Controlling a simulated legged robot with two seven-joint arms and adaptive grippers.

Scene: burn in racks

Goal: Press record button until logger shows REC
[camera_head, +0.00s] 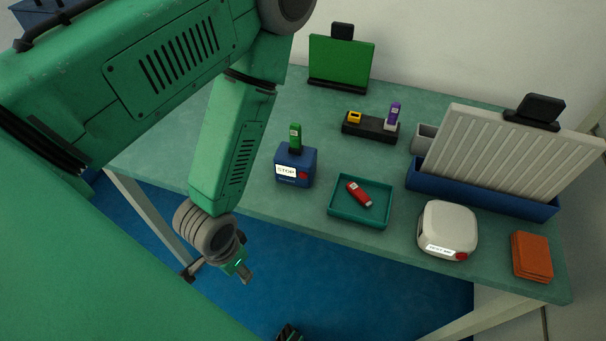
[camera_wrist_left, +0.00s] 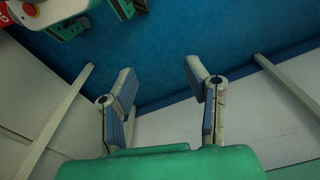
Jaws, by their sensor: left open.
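The logger looks to be the blue box (camera_head: 296,166) on the table. Its white label reads STOP, and a red button (camera_head: 302,175) sits beside the label on its front. A green stick (camera_head: 295,137) stands upright in its top. My left gripper (camera_head: 244,270) hangs in front of the table's near edge, below and left of the box and apart from it. In the left wrist view its two fingers (camera_wrist_left: 160,85) are spread with nothing between them. A small dark piece at the head view's bottom edge may be my right gripper (camera_head: 288,333); its jaws are unclear.
A teal tray (camera_head: 338,216) holds a red stick (camera_head: 358,193). A white device (camera_head: 449,227) with a red button stands to its right, near orange blocks (camera_head: 532,256). A black holder (camera_head: 369,128) and blue rack (camera_head: 480,190) stand behind. The tabletop left of the box is clear.

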